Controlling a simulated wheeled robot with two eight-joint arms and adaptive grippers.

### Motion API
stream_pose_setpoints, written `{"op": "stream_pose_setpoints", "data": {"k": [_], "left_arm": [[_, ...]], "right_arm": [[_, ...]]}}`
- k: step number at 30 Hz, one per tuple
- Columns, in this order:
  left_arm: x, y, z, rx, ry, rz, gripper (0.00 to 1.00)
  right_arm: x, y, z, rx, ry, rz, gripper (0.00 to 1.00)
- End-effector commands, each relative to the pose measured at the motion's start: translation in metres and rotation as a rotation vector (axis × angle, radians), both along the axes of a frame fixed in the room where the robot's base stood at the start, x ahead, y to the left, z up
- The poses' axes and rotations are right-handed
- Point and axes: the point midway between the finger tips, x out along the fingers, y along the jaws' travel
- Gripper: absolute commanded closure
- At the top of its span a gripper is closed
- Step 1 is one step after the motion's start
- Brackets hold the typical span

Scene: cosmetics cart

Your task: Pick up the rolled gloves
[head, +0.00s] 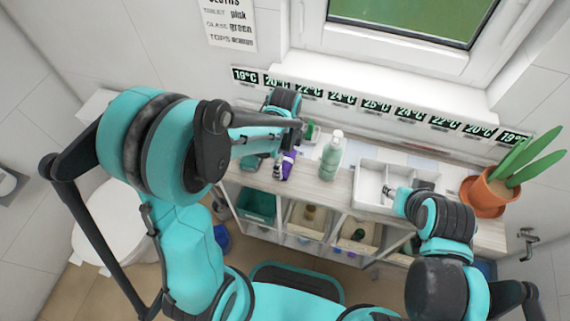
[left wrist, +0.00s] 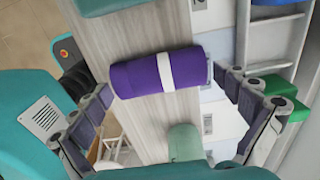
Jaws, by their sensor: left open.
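The rolled gloves are a purple roll with a white band (left wrist: 135,76), lying on the pale wooden cart top in the left wrist view. In the head view the purple roll (head: 286,168) shows partly, below my left forearm. My left gripper (left wrist: 168,108) is open, with its fingers on either side of the roll and no clear contact. In the head view its fingers are mostly hidden by the arm. My right gripper (head: 391,194) is at the white divided tray; its finger opening is too small to tell.
The white divided tray (head: 370,170) and a potted plant (head: 488,190) are to the right. A window sill runs behind.

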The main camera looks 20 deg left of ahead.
Motion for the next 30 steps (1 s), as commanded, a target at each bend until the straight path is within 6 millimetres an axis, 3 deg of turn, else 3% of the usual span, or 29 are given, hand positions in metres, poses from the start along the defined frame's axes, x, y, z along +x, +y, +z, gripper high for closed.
{"op": "stream_pose_setpoints", "data": {"k": [3, 10, 14, 23, 26, 30], "left_arm": [[0.000, 0.000, -0.010, 0.000, 0.000, 0.000, 0.00], [0.000, 0.000, -0.010, 0.000, 0.000, 0.001, 0.00], [0.000, 0.000, -0.010, 0.000, 0.000, 0.001, 0.34], [0.000, 0.000, -0.008, 0.000, -0.001, 0.001, 0.35], [0.000, 0.000, 0.000, 0.000, -0.001, 0.001, 0.35], [0.000, 0.000, 0.028, 0.000, 0.000, 0.001, 0.35]], "right_arm": [[0.000, 0.000, -0.004, 0.000, 0.000, 0.000, 0.60], [0.000, 0.000, -0.003, 0.000, 0.000, 0.000, 0.60], [0.000, 0.000, -0.003, 0.000, 0.000, 0.000, 0.60], [0.000, 0.000, -0.003, 0.000, 0.000, 0.000, 0.60], [0.000, 0.000, 0.001, 0.000, 0.000, 0.000, 0.60], [0.000, 0.000, 0.012, 0.000, 0.000, 0.000, 0.60]]}}
